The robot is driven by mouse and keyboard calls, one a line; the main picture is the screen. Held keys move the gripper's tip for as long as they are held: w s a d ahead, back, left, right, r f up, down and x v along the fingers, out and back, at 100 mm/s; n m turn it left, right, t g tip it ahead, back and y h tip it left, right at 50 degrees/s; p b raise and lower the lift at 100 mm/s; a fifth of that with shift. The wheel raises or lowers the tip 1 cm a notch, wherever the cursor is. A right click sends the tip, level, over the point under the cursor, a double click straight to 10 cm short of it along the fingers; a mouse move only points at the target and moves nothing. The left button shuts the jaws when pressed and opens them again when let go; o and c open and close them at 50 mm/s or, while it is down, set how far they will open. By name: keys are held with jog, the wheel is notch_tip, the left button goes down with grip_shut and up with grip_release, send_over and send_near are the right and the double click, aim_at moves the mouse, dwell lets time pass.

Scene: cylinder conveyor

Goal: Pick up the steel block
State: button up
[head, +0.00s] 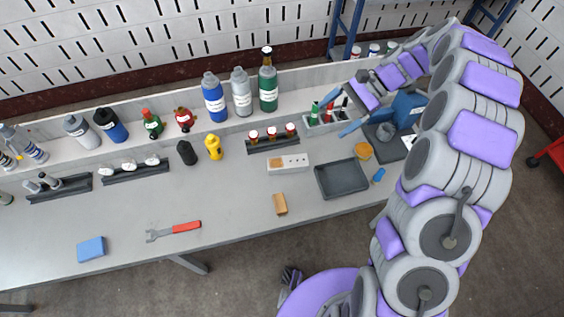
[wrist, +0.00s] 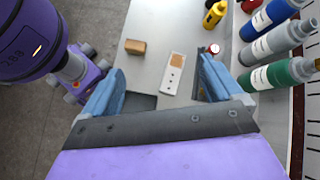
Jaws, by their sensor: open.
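I cannot make out with certainty which thing is the steel block. A pale oblong block (head: 298,161) with dark holes and a tan patch lies on the bench, left of the dark tray. It also shows in the wrist view (wrist: 172,83), between my fingers but beyond them. My gripper (head: 336,114) is in the air over the bench's right part, its blue fingers spread apart. In the wrist view my gripper (wrist: 160,66) is open with nothing between its fingers. A small tan block (head: 280,204) lies nearer the front edge, also seen in the wrist view (wrist: 135,46).
A dark tray (head: 343,193) lies on the bench, with a blue vise (head: 408,108) behind it to the right. Tall bottles (head: 215,100) stand along the back. A red-handled wrench (head: 185,227) and a blue block (head: 91,249) lie left, with clear bench between.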

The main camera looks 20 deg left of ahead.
jog(key=w+d+f+m+y, duration=0.2)
jog(key=w+d+f, duration=0.2)
jog(key=w+f, duration=0.25)
jog(key=m+g+y+p, duration=0.1)
jog(key=m, duration=0.2)
send_near(289, 161)
jog(key=shift+s+a+f, duration=0.15)
jog(key=shift+s+a, duration=0.15)
jog(key=shift+s, duration=0.15)
jog(key=shift+s+a+f+y, duration=0.2)
jog(key=shift+s+f+y, duration=0.05)
jog(key=shift+s+y, duration=0.1)
jog(key=x, duration=0.2)
jog(key=b+x, duration=0.1)
jog(key=x, duration=0.3)
jog(key=shift+w+a+f+b, duration=0.2)
jog(key=shift+w+f+b, duration=0.1)
jog(key=shift+s, duration=0.15)
jog(key=shift+d+r, duration=0.1)
jog(key=shift+d, duration=0.2)
jog(key=shift+a, duration=0.45)
jog(key=c, duration=0.7)
jog(key=shift+d, duration=0.25)
jog(key=c, duration=0.6)
jog(key=shift+c, duration=0.4)
